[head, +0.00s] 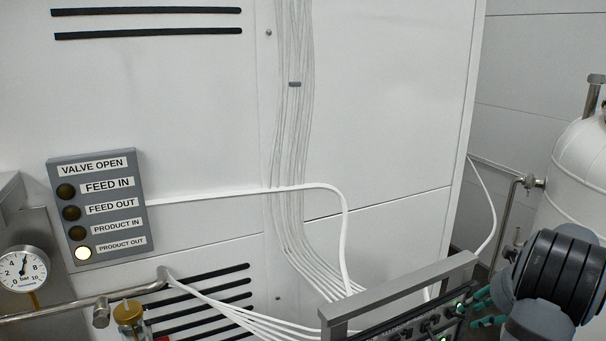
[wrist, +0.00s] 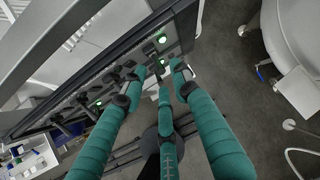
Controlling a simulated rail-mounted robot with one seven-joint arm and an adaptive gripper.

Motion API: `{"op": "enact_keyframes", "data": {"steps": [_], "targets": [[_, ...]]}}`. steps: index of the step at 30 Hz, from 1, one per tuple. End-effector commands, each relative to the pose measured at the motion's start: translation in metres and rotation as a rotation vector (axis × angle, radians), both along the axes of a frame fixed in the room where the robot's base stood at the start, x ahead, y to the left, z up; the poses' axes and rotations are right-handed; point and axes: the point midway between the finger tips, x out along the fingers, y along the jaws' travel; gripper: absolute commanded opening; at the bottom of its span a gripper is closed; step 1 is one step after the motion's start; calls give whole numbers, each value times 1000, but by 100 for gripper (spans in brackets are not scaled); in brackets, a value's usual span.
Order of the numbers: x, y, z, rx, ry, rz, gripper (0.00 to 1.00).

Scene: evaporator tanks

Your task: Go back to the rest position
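My gripper (wrist: 153,84) has teal padded fingers with dark tips. In the wrist view the fingers are spread apart with a gap between the tips and nothing held. The tips appear over or close to the front of a dark control panel (wrist: 85,95) with switches and green lights; I cannot tell if they touch it. In the head view the gripper (head: 480,306) is at the lower right, partly hidden by my dark wrist, beside the right end of the same panel (head: 400,327).
A grey bar (head: 400,290) frames the panel. White cables (head: 310,265) run up the wall. A "valve open" board (head: 100,208) has only its product out lamp lit. A gauge (head: 22,268) and pipe are at left. A white tank (head: 575,165) stands at right. Grey floor (wrist: 235,85) shows below.

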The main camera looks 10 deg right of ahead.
Motion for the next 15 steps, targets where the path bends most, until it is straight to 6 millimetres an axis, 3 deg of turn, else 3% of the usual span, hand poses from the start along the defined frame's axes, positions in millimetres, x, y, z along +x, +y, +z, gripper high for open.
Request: {"op": "enact_keyframes", "data": {"steps": [3, 9, 15], "targets": [[11, 2, -18, 3, 2, 2, 30], [23, 3, -35, 2, 1, 1, 30], [22, 2, -34, 4, -19, -1, 30]]}}
